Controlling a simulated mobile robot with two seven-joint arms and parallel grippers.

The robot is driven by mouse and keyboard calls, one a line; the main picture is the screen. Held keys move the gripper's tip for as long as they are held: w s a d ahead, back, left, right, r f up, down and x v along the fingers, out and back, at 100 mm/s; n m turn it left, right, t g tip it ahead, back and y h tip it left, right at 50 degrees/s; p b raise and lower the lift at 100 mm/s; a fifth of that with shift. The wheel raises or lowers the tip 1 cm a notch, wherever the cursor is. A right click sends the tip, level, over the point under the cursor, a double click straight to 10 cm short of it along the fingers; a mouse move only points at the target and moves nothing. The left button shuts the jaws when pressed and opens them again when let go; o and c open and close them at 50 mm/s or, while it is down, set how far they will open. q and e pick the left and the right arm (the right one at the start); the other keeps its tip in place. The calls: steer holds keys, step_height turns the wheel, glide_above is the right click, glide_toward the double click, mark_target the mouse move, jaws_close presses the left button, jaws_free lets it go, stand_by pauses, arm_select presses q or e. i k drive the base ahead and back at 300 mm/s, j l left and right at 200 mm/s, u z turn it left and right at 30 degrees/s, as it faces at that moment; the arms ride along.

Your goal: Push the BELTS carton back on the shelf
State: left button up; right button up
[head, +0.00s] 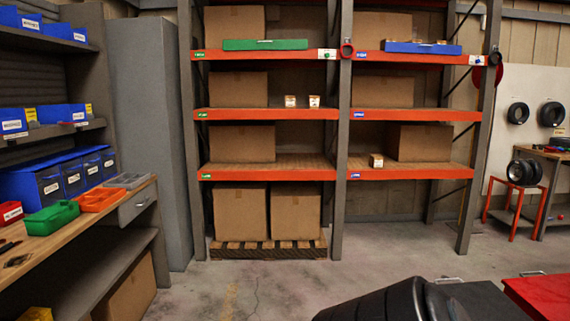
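No label reading BELTS is legible. A small carton (376,160) with a pale label sits close to the front edge of the right bay's lower orange shelf (400,172). Two more small cartons, one on the left (290,101) and one on the right (314,101), stand side by side near the front of the left bay's middle shelf (265,114). Their labels are too small to read. Neither of my grippers is in view.
Large brown boxes fill much of the rack, including one (425,143) right of the small carton. A black ribbed object (375,304) and a red-topped unit (543,294) stand in the foreground. A workbench (75,228) lines the left. Floor before the rack is clear.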

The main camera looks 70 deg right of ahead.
mark_target(376, 162)
steer(key=z, duration=2.9)
steer(key=i+j+u, duration=0.35)
steer(key=i+u, duration=0.15)
steer(key=i, duration=0.25)
steer(key=i+u, duration=0.45)
steer(key=i, duration=0.35)
steer(key=i+z, duration=0.2)
steer(key=i, duration=0.45)
steer(key=i+j+z, duration=0.2)
steer(key=i, duration=0.5)
steer(key=i+z, duration=0.35)
steer(key=i, duration=0.25)
steer(key=i+z, duration=0.3)
steer(key=i, duration=0.3)
steer(key=i+l+z, duration=0.1)
steer(key=i+z, duration=0.3)
steer(key=i, duration=0.85)
